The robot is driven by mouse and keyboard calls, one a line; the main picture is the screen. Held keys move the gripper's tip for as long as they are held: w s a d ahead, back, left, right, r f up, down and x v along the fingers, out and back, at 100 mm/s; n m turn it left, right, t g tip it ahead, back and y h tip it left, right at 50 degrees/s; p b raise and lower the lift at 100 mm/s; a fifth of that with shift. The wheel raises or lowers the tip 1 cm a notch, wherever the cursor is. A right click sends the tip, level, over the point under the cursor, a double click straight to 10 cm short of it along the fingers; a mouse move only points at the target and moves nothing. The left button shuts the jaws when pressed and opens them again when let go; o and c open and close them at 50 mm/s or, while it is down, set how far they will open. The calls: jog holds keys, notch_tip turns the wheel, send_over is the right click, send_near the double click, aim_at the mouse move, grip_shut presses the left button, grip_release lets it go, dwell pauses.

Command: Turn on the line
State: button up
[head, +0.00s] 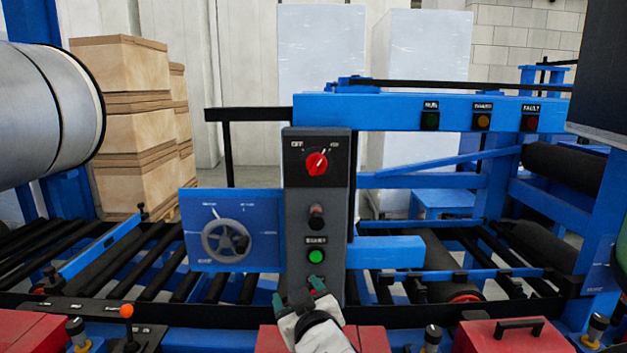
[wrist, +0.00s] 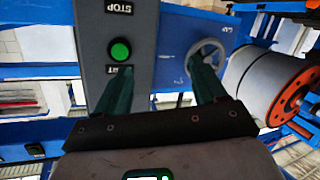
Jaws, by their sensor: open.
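A grey control column (head: 298,231) stands in the middle of the head view. Its green button (head: 316,256) sits low on it, and shows lit-looking green in the wrist view (wrist: 120,51). A red rotary switch (head: 316,163) is at the top, between OFF and another mark; its pointer tilts up and right. A black knob (head: 316,217) is between them. My gripper (head: 297,290) is open and empty, just below the green button in the head view, hiding the column's lower part. In the wrist view my fingers (wrist: 163,72) reach toward the panel; one overlaps the label beside the button.
A grey handwheel (head: 226,241) on a blue plate is left of the column. Green (head: 430,120), orange (head: 482,121) and red (head: 531,122) lamps on the blue beam look dim. Roller conveyors lie both sides. An orange-topped lever (head: 127,311) and red boxes (head: 517,335) stand in front.

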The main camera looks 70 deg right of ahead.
aim_at(317, 170)
jog(key=s+d+r+m+h, duration=0.15)
jog(key=r+h, duration=0.25)
jog(key=r, duration=0.5)
jog(key=s+d+r+m+h, duration=0.1)
jog(key=s+r+h, duration=0.25)
jog(key=r, duration=0.45)
jog(key=shift+t, duration=0.3)
jog(key=p+x, duration=0.2)
jog(key=x, duration=0.2)
jog(key=w+p+x, duration=0.1)
jog(key=p+x, duration=0.1)
jog(key=x, duration=0.3)
jog(key=shift+p, duration=0.4)
jog(key=shift+w+d, duration=0.3)
jog(key=shift+d, duration=0.1)
jog(key=shift+c, duration=0.2)
